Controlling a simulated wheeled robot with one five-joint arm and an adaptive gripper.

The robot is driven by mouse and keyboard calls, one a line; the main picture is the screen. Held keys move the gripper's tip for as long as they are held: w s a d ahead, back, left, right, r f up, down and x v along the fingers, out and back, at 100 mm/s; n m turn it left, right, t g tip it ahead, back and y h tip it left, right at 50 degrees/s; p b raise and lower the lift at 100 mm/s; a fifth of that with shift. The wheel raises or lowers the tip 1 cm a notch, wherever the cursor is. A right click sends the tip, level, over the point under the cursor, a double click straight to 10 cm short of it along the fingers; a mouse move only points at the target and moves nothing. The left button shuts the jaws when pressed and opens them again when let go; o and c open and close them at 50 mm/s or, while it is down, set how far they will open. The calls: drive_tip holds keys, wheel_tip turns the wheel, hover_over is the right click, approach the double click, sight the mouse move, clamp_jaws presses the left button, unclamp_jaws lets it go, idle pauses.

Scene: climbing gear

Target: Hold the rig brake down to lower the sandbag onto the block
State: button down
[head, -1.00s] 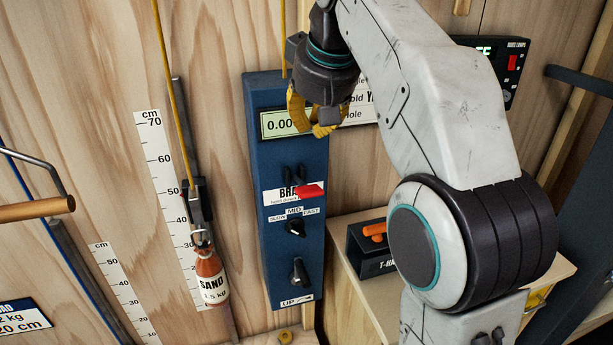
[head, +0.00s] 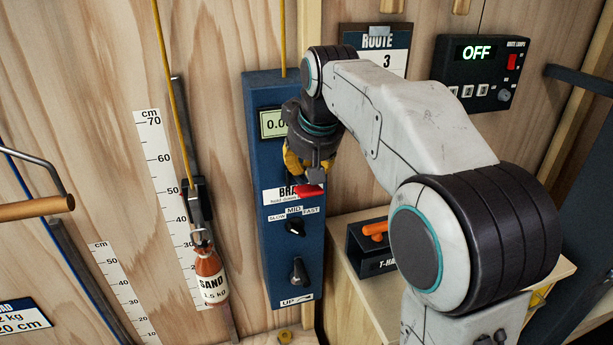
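The rig is a tall blue box (head: 258,110) on the wood wall. Its red brake lever (head: 309,191) sticks out beside the label that reads "BRA...". My gripper (head: 305,176), with yellow fingers, is right above the red lever, at or very near it; I cannot tell whether they touch. My arm hides part of the rig's display and label, and I cannot make out the finger opening. The orange and white sandbag (head: 212,280), marked SAND, hangs from a dark carriage on a yellow rope beside a cm scale (head: 160,165). The block is not clearly identifiable.
Below the brake on the rig are a speed knob (head: 295,227) marked SLOW, MID, FAST and a lower switch (head: 298,271) marked UP. A dark box with an orange handle (head: 375,229) sits on a wooden shelf to the right. A panel (head: 478,72) reads OFF.

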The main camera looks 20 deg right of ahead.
drive_tip(key=shift+s+f, duration=0.25)
drive_tip(key=shift+f, duration=0.6)
drive_tip(key=shift+f+b, duration=0.2)
drive_tip(key=shift+b, duration=0.2)
